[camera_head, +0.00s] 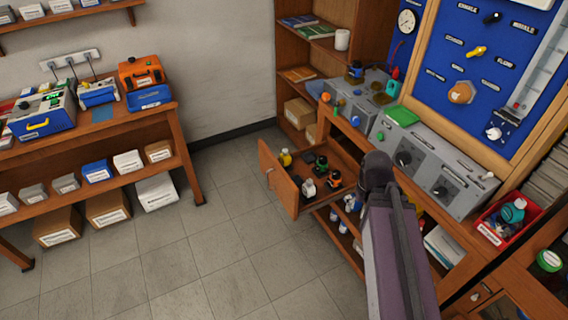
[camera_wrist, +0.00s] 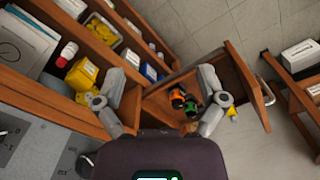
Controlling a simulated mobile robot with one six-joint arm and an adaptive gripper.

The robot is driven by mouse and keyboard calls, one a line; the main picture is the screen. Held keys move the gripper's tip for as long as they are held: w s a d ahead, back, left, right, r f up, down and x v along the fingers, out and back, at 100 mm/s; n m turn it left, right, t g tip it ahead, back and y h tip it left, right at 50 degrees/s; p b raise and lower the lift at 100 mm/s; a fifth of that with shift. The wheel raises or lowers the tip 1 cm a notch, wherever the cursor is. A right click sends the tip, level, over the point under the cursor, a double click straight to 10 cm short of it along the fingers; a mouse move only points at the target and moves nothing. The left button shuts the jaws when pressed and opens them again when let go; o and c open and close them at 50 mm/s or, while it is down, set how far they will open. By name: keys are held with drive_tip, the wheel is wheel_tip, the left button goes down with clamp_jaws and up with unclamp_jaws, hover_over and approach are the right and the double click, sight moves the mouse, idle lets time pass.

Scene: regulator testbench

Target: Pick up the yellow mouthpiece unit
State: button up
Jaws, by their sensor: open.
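A small yellow unit (camera_head: 285,157), likely the yellow mouthpiece unit, stands in the far left corner of an open wooden drawer (camera_head: 281,184). In the wrist view a bit of yellow (camera_wrist: 233,113) shows just beyond the right finger, mostly hidden by it. My gripper (camera_wrist: 160,82) is open and empty above the drawer, its fingers spread wide. The yellow unit lies outside the gap, to the right. In the head view my arm hides the gripper.
The drawer also holds a green-and-black unit (camera_head: 321,163), an orange-and-black one (camera_head: 334,180) and a white-and-black one (camera_head: 308,187). The bench with grey regulator boxes (camera_head: 430,165) stands right of the drawer. A low shelf (camera_wrist: 118,40) holds bottles. The floor left of the drawer is clear.

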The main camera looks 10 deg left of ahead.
sight(285, 155)
drive_tip(key=w+a+f+m+t+y+b, duration=0.2)
drive_tip(key=w+a+f+m+b, duration=0.2)
drive_tip(key=w+a+m+b, duration=0.1)
drive_tip(key=w+a+f+m+t+y+b, duration=0.2)
drive_tip(key=w+a+f+m+t+b, duration=0.1)
drive_tip(key=w+m+b, duration=0.4)
drive_tip(key=w+a+f+m+t+y+b, duration=0.2)
drive_tip(key=w+a+f+m+b, duration=0.3)
drive_tip(key=w, duration=0.5)
drive_tip(key=shift+w+a+m+t+b, duration=0.2)
drive_tip(key=shift+a+m+b, duration=0.15)
drive_tip(key=shift+a+m, duration=0.2)
drive_tip(key=shift+w+a+m+t+b, duration=0.1)
drive_tip(key=shift+w+a+m+b, duration=0.1)
drive_tip(key=shift+a+m+b, duration=0.25)
drive_tip(key=w+a+f+m+t+y+b, duration=0.1)
drive_tip(key=w+a+m+t+b, duration=0.2)
drive_tip(key=w+m+b, duration=0.3)
drive_tip(key=shift+w+a+f+m, duration=0.3)
drive_tip(key=shift+w+a+m, duration=0.35)
drive_tip(key=shift+m, duration=1.45)
drive_tip(key=shift+b+x, duration=1.75)
drive_tip(key=shift+x, duration=2.55)
drive_tip(key=shift+r, duration=0.1)
